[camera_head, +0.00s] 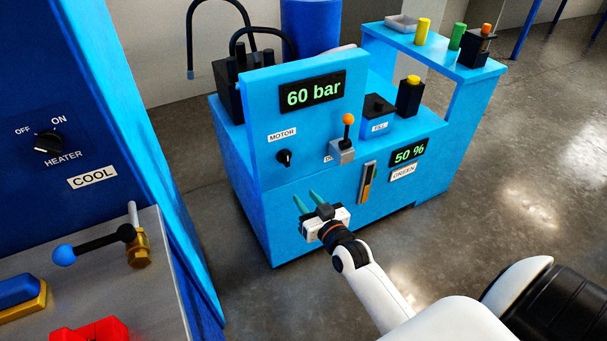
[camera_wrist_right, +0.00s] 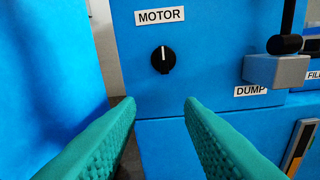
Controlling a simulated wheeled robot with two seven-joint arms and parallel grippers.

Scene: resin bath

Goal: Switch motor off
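The motor knob (camera_head: 284,157) is a small black rotary switch under the MOTOR label (camera_head: 281,135) on the blue machine's front panel. In the right wrist view the knob (camera_wrist_right: 163,60) has a white pointer line standing about upright. My right gripper (camera_head: 307,200) is below and a little right of the knob in the head view, its green fingers pointing toward the panel. In the right wrist view the fingers (camera_wrist_right: 160,115) are spread apart with nothing between them, below the knob and not touching it. My left gripper is not in view.
An orange-tipped lever (camera_head: 347,130) on a grey block sits right of the knob, by the DUMP label (camera_wrist_right: 251,91). A display (camera_head: 312,91) reads 60 bar. A blue heater cabinet (camera_head: 60,80) stands left. A valve with a blue-tipped handle (camera_head: 90,246) is on the grey bench.

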